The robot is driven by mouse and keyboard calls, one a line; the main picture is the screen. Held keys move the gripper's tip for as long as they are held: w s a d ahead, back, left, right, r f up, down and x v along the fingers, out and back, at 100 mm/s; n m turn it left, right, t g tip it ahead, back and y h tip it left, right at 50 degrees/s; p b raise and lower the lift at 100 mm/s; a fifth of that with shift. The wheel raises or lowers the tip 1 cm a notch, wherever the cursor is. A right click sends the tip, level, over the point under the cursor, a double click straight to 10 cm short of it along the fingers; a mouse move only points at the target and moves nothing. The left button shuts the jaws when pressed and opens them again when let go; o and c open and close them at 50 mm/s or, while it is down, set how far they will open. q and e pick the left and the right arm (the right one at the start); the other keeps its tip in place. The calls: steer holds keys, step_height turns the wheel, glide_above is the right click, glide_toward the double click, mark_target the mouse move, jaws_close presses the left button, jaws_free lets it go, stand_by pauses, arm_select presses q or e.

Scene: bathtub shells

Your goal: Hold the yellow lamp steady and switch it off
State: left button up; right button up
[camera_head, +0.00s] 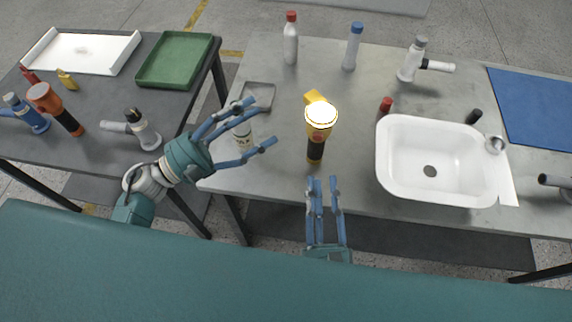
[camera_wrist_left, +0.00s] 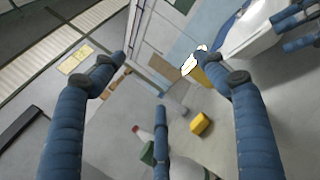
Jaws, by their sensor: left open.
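The yellow lamp (camera_head: 316,136) stands upright on the grey table, its round top glowing white and its lower body black. Its bright top also shows in the left wrist view (camera_wrist_left: 193,62), partly behind a finger. My left gripper (camera_head: 261,124) is open and empty, left of the lamp and apart from it, with its fingers over a white labelled bottle (camera_head: 243,133). My right gripper (camera_head: 322,181) is at the table's front edge just below the lamp in the picture; its fingers are apart with nothing between them. The lamp's switch cannot be made out.
A yellow block-like piece (camera_head: 314,96) shows directly behind the lamp. A grey tray (camera_head: 258,96) lies to the left. A white sink (camera_head: 385,160) is at the right, with a red cap (camera_head: 386,105) near its corner. Bottles (camera_head: 290,45) stand at the back.

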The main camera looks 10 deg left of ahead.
arm_select(q)
steer(key=s+d+f+m+g, duration=0.3)
steer(key=s+d+f, duration=0.5)
steer(key=d+f, duration=0.1)
steer(key=n+t+y, duration=0.6)
steer(key=n, duration=0.5)
glide_toward(314, 141)
steer(key=w+f, duration=0.2)
steer(key=f, duration=0.1)
steer(key=shift+f, duration=0.1)
steer(key=shift+w+f+n+y, duration=0.25)
steer(key=shift+n+y, duration=0.15)
steer(key=shift+w+d, duration=0.2)
steer(key=shift+w, duration=0.15)
steer(key=x, duration=0.9)
steer(key=shift+w+d+f, duration=0.1)
steer(key=shift+w+d, duration=0.15)
steer(key=shift+c, duration=0.2)
steer(key=c, duration=1.3)
steer(key=shift+c, duration=0.3)
arm_select(e)
jaws_close()
